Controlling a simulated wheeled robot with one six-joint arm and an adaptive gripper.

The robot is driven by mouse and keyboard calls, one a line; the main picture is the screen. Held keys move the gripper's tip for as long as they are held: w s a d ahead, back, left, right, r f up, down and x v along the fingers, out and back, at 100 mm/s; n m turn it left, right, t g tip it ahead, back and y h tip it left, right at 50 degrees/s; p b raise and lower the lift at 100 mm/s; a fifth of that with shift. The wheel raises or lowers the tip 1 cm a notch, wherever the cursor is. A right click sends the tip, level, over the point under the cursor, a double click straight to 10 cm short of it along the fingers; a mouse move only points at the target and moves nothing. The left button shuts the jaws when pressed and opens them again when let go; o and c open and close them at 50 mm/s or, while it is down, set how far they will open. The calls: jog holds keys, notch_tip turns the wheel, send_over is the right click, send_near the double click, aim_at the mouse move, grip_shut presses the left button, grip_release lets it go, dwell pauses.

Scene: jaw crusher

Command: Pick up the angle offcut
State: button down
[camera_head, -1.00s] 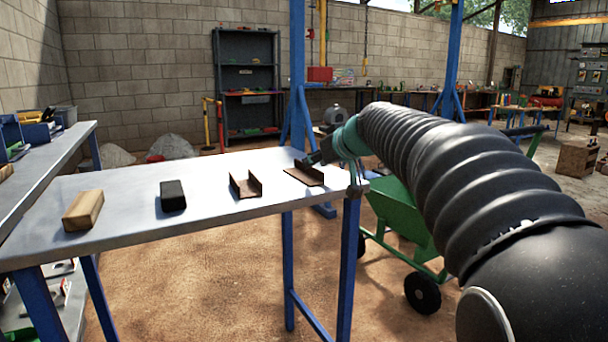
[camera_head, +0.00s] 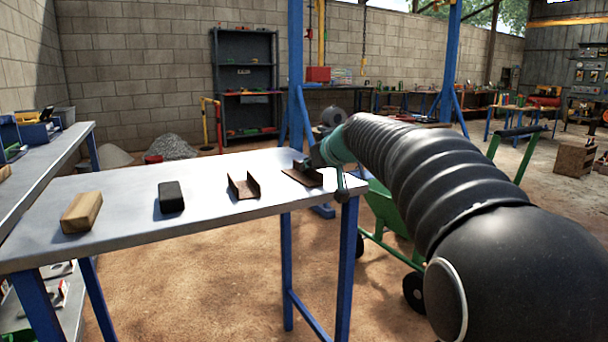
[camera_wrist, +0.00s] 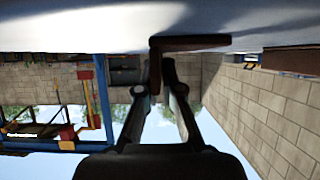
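The angle offcut (camera_head: 300,178) is a rusty brown L-shaped piece at the right end of the grey metal table (camera_head: 120,185). In the wrist view, which is upside down, the offcut (camera_wrist: 195,42) shows end-on with one leg flat along the table and the other standing off it. My gripper (camera_head: 308,165) is at the offcut, partly hidden by my own wrist in the head view. In the wrist view my gripper (camera_wrist: 155,78) has its two fingers apart, with the standing leg between their tips. Firm contact on both sides cannot be made out.
A rusty channel piece (camera_head: 243,187), a black block (camera_head: 171,197) and a wooden block (camera_head: 82,212) stand in a row to the left on the table. A green cart (camera_head: 385,205) is on the floor beyond the right end. The table between these pieces is clear.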

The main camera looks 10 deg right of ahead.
jog(key=shift+r, duration=0.1)
jog(key=shift+r, duration=0.6)
notch_tip(320, 180, up, 3)
jog(key=shift+f+p, duration=0.1)
jog(key=shift+p, duration=0.5)
jog(key=s+d+r+p, duration=0.1)
jog(key=d+r, duration=0.6)
jog(key=d, duration=0.4)
jog(key=shift+d, duration=0.35)
jog(key=shift+f, duration=0.1)
jog(key=a+f, duration=0.2)
jog(key=a, duration=0.1)
jog(key=a+f, duration=0.2)
jog(key=a, duration=0.2)
jog(key=w+a+f+b, duration=0.1)
jog(key=a+f, duration=0.1)
jog(key=a, duration=0.1)
jog(key=shift+a+f, duration=0.1)
jog(key=shift+a, duration=0.15)
jog(key=f, duration=0.2)
jog(key=a+f+b, duration=0.1)
jog(key=f, duration=0.1)
jog(key=shift+a+f, duration=0.1)
jog(key=shift+f, duration=0.25)
jog(key=shift+v, duration=0.9)
